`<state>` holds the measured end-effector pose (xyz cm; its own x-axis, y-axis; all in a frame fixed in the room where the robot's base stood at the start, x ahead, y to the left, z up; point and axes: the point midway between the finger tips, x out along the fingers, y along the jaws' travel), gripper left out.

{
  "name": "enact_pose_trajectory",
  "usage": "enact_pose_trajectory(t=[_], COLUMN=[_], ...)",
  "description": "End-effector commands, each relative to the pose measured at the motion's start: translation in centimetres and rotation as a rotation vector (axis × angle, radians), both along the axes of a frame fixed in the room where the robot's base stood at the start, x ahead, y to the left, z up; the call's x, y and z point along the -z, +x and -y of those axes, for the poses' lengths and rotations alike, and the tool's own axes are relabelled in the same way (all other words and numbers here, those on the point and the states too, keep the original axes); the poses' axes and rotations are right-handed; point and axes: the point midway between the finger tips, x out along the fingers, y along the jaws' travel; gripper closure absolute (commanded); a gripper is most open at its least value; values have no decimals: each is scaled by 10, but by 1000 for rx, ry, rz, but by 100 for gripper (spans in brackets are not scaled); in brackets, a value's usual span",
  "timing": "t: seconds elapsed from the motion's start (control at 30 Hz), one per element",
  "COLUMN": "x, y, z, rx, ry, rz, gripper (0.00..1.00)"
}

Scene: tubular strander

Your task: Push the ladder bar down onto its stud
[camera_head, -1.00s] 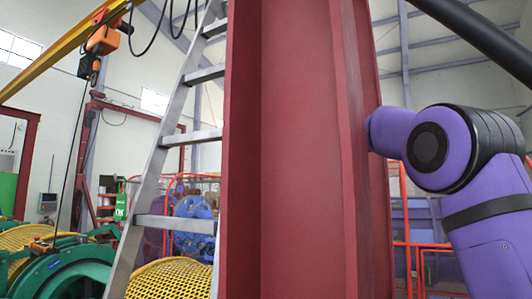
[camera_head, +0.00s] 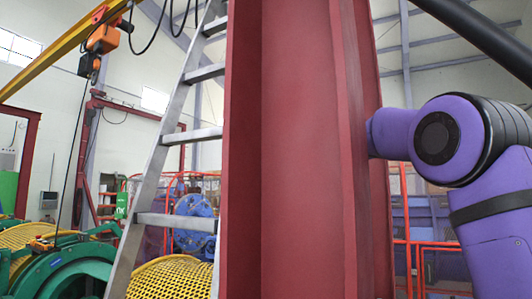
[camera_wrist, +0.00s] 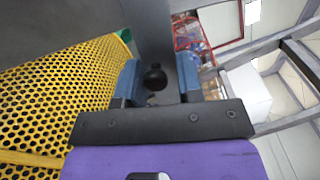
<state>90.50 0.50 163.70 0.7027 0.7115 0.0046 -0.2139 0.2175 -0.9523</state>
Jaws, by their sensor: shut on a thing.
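In the wrist view, my gripper (camera_wrist: 159,80) has its two blue fingers on either side of a grey metal piece. A black round knob (camera_wrist: 155,77) shows between the fingers, in front of that grey piece. The grey piece (camera_wrist: 152,28) runs up and away from the fingers; it may be the ladder bar, but I cannot tell for sure. The stud cannot be made out. In the head view, a grey ladder (camera_head: 150,185) leans beside a red column, and my gripper is hidden behind that column.
The wide red column (camera_head: 300,150) blocks the middle of the head view, with my purple arm at its right. Yellow perforated guarding (camera_wrist: 55,95) lies at the left of the wrist view. Green machinery (camera_head: 75,270) and an orange hoist (camera_head: 102,38) are at the left.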

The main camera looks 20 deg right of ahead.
Motion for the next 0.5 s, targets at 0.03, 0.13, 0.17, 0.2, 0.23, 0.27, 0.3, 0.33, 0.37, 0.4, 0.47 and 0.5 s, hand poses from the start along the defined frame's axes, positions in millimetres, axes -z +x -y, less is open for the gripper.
enact_pose_trajectory(t=[0.03,0.13,0.17,0.2,0.23,0.27,0.3,0.33,0.37,0.4,0.47,0.5], x=[13,33,39,48,54,60,68,75,81,89,102,110], y=[-2,-6,-6,-8,-9,-10,-11,-12,-13,-14,-15,-16], z=[-2,-6,-7,-8,-9,-10,-12,-12,-13,-14,-16,-17], rx=[1,2,2,2,3,2,2,3,3,3,3,3], ry=[-7,-31,-37,-46,-52,-60,-69,-76,-82,-93,-106,-115], rz=[3,23,29,37,44,50,60,65,73,82,95,105], gripper=[100,100,100,100,100,100,100,100,100,100,100,100])
